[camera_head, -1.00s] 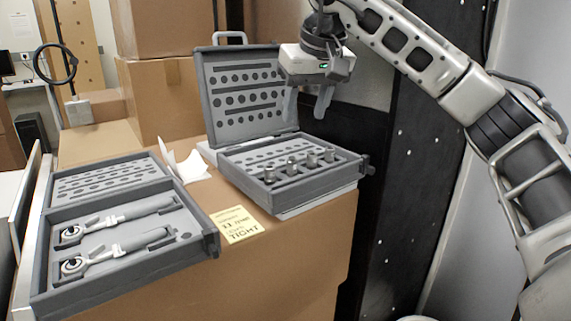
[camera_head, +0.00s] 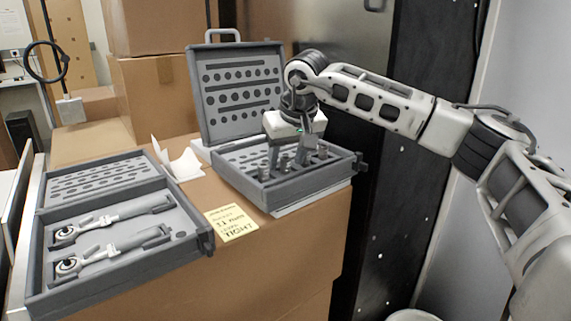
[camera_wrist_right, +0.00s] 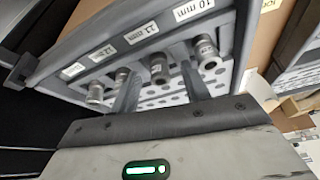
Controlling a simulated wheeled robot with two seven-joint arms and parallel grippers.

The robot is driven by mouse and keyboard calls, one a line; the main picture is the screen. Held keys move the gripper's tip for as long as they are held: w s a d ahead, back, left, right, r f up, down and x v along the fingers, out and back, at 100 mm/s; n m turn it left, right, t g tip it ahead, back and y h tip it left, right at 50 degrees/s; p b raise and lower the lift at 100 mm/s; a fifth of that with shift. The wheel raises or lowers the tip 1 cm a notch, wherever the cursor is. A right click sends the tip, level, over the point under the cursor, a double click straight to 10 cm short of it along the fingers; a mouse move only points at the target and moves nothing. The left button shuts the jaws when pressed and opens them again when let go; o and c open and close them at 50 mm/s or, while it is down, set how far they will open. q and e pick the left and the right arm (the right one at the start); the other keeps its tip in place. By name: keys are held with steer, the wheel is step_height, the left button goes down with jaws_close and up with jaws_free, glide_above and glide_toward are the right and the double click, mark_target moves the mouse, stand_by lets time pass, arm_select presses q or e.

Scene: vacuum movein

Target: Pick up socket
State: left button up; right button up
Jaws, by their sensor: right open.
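The open grey socket case (camera_head: 318,182) stands on a cardboard box, its lid raised. Several metal sockets stand in a row along its front. In the right wrist view, labels beside them read 10 mm, 11 mm and 12 mm; another is too small to read surely. My right gripper (camera_head: 287,160) points down into the case, jaws open. In the right wrist view its fingers (camera_wrist_right: 162,88) sit either side of the socket by the 11 mm label (camera_wrist_right: 159,68), without visibly closing on it. The socket by the 10 mm label (camera_wrist_right: 206,52) is just outside the right finger. My left gripper is out of view.
A second open case (camera_head: 110,278) with two ratchet-like tools lies to the left. A yellow note (camera_head: 232,224) with "11 mm" and "TIGHT" lies between the cases. A folded white paper (camera_head: 182,165) stands behind it. A black panel (camera_head: 405,190) rises at the right.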

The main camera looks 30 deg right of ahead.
jaws_close()
steer(key=shift+r, duration=0.1)
